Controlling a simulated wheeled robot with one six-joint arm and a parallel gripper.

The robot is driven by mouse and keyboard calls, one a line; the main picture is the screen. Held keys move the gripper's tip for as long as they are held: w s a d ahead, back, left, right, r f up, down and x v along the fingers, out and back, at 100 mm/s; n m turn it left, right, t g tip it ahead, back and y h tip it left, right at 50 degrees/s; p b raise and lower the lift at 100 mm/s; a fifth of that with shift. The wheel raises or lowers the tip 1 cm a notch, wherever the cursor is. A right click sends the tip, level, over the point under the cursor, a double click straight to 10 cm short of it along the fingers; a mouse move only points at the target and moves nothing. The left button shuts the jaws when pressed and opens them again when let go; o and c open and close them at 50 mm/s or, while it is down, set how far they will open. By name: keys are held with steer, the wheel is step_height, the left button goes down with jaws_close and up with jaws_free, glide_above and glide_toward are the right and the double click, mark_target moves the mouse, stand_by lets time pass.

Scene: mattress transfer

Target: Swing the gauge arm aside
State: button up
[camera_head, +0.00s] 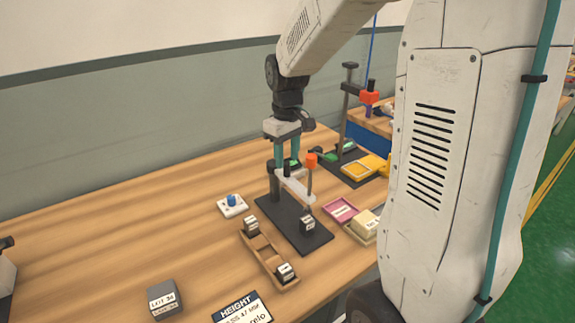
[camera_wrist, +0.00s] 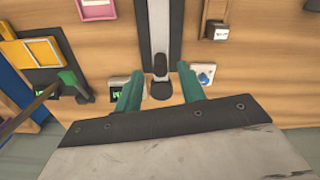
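The gauge stand has a dark base plate (camera_head: 282,226) with a pale gauge arm (camera_head: 297,188) above it and an orange-topped vertical rod (camera_head: 311,162) at the arm's near end. A dark block (camera_head: 308,223) with a label sits on the plate near that end. In the wrist view the gauge arm (camera_wrist: 160,28) runs from the top edge to a short dark peg (camera_wrist: 160,63). My gripper (camera_head: 287,163) is above the stand's far end. In the wrist view my gripper (camera_wrist: 160,70) is open, its teal fingers apart on either side of the peg. Whether they touch it I cannot tell.
A wooden tray (camera_head: 262,250) with labelled dark blocks lies left of the stand, and a white box with a blue knob (camera_head: 232,206) behind it. A pink tray (camera_head: 341,209) is at right. A second stand (camera_head: 346,110) rises behind. The table's left is mostly clear.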

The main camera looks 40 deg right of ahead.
mark_target(288, 163)
steer(key=shift+f, duration=1.7)
steer(key=shift+c, duration=0.3)
jaws_close()
